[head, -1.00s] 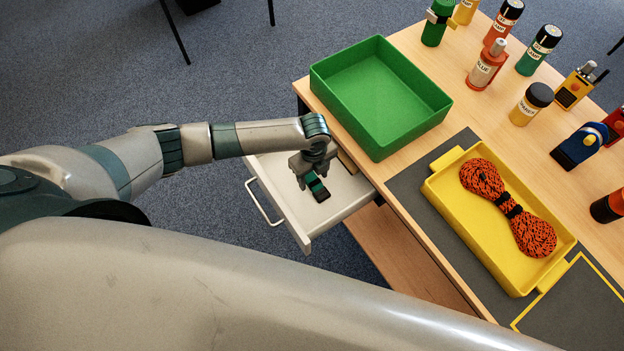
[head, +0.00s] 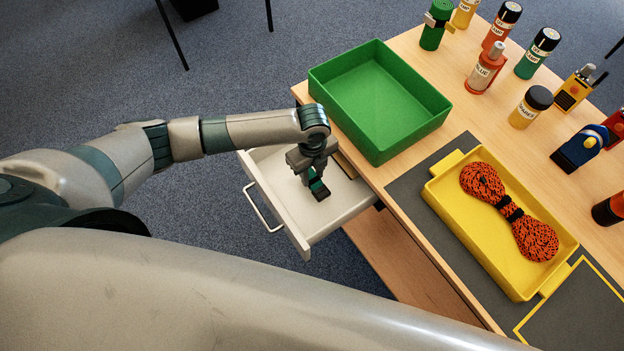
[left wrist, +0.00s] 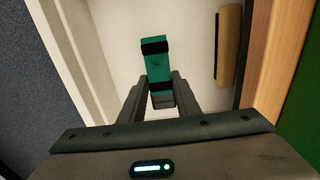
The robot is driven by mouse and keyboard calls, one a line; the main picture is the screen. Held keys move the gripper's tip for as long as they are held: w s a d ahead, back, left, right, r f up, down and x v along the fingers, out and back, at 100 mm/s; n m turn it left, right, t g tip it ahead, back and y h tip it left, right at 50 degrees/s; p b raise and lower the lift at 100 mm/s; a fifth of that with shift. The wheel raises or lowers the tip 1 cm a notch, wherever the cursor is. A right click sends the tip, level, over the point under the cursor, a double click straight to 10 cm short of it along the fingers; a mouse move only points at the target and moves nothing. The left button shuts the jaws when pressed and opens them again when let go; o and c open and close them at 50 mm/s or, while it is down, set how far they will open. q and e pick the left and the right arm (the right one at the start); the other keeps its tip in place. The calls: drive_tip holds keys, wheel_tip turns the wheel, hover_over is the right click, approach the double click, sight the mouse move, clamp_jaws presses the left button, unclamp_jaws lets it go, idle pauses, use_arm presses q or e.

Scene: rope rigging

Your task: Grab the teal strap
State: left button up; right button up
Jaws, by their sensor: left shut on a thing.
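The teal strap (head: 316,186) is a small folded bundle with black bands, over the open white drawer (head: 341,208). In the left wrist view the strap (left wrist: 158,66) stands out beyond the fingertips, with its near end between them. My left gripper (head: 311,174) points down into the drawer and is shut on the strap; the fingers also show in the left wrist view (left wrist: 161,95). I cannot tell whether the strap touches the drawer floor. My right gripper is not in view.
A tan block (left wrist: 229,45) lies in the drawer near its table side. A green bin (head: 378,150) stands on the table just above the drawer. A yellow tray (head: 462,229) holds an orange-black rope bundle (head: 507,210). Several bottles stand at the back right.

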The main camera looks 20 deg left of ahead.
sight(312, 177)
use_arm(q)
wheel_tip(312, 177, up, 5)
drive_tip(key=shift+r+b, duration=0.15)
drive_tip(key=shift+b, duration=0.25)
